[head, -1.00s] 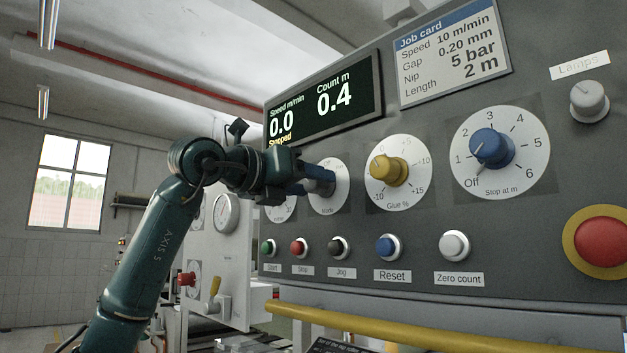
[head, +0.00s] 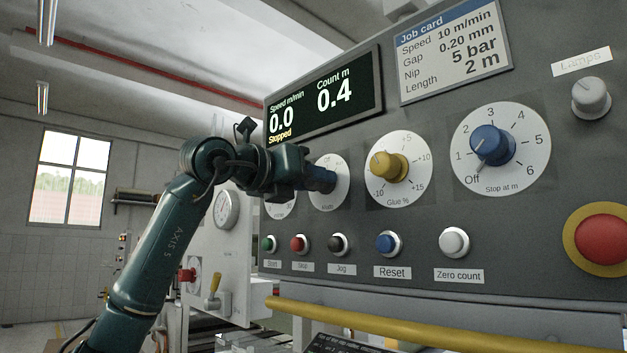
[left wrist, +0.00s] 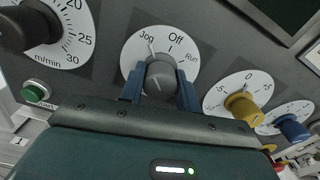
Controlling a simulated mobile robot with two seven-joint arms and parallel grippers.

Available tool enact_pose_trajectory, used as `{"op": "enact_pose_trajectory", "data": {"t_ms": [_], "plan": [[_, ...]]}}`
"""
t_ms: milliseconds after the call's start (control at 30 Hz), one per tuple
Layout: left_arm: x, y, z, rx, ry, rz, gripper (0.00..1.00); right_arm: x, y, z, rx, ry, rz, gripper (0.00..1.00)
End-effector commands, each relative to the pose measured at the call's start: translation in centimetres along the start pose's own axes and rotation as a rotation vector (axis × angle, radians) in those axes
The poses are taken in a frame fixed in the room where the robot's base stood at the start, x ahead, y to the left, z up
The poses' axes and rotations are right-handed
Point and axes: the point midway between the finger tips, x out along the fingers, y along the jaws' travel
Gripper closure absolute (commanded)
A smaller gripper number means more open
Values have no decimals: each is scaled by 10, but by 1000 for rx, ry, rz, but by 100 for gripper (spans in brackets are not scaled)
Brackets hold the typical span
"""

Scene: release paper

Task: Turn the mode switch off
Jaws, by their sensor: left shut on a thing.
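The mode switch is a round white dial (left wrist: 133,54) marked Jog, Off and Run, with a dark grey knob (left wrist: 161,78) at its centre. Off is at the top, Jog to its left and Run to its right. A white line shows near Jog, but I cannot clearly read the knob's pointer. My left gripper (left wrist: 160,90) is shut on the knob, one blue finger on each side. In the head view the left gripper (head: 322,179) reaches the Mode dial (head: 340,185) and hides the knob. My right gripper is not in view.
A yellow glue knob (head: 388,166) and a blue stop knob (head: 490,146) lie to the right. Several push buttons, including Reset (head: 386,243), sit below. A red emergency button (head: 602,238) is at far right. A yellow rail (head: 400,325) runs below the panel. The display (head: 322,100) reads Stopped.

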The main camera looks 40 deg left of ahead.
Motion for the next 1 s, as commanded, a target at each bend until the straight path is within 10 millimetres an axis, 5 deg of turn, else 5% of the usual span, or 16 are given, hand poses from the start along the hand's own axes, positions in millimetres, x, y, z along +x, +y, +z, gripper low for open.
{"op": "enact_pose_trajectory", "data": {"t_ms": [433,1000], "plan": [[0,0,2,100,0,2,91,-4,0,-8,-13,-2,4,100],[0,0,2,557,1,1,91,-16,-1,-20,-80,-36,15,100]]}}
